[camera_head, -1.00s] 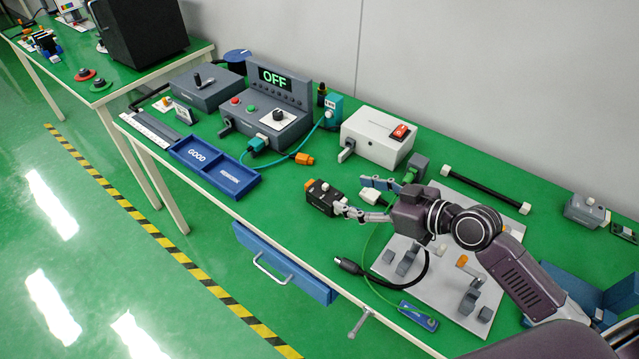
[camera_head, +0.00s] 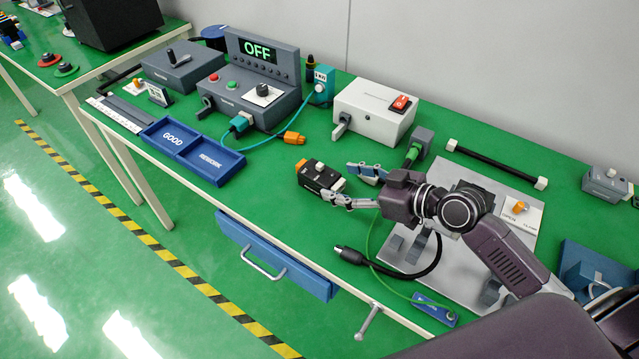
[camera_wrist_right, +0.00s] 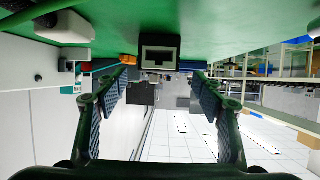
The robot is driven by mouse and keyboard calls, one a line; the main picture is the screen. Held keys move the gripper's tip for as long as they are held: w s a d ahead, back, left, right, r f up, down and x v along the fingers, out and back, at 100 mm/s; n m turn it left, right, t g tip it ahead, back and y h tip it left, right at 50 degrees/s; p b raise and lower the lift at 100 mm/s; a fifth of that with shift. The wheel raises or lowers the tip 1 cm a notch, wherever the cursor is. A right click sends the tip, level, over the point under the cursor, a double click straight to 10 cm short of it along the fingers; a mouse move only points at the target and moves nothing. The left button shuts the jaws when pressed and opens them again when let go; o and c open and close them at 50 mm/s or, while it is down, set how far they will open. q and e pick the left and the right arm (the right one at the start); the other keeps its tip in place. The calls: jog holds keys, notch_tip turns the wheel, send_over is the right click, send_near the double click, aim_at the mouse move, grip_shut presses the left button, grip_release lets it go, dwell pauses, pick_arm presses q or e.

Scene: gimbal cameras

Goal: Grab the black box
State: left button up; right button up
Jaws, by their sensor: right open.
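The black box (camera_head: 318,176) is small, with an orange end and a pale button on top. It lies on the green table in the head view. My right gripper (camera_head: 347,183) is open at the box's right end, with the near finger alongside its near edge and the far finger beyond it. In the right wrist view, the box (camera_wrist_right: 160,50) shows end-on at the top, between the spread fingers (camera_wrist_right: 162,80) from side to side. I cannot tell whether a finger touches it. My left gripper is not in view.
A blue GOOD/REWORK tray (camera_head: 192,152) and a grey control box reading OFF (camera_head: 256,88) stand to the left. A white box with a red switch (camera_head: 374,110) is behind. A grey plate with fixtures (camera_head: 440,262) lies under my right arm. Green table is clear left of the box.

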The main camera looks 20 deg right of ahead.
aim_at(326, 176)
jog(key=shift+w+a+f, duration=0.1)
jog(key=shift+w+a, duration=0.1)
jog(key=shift+w, duration=0.2)
jog(key=p+x, duration=0.1)
jog(key=x, duration=0.5)
jog(key=shift+w, duration=0.2)
jog(key=shift+w+a+f, duration=0.1)
jog(key=shift+a+f, duration=0.05)
jog(key=shift+f, duration=0.05)
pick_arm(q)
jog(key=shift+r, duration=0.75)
pick_arm(e)
jog(key=shift+c, duration=0.6)
jog(key=c, duration=1.2)
jog(key=shift+r, duration=0.15)
jog(key=shift+c, duration=0.2)
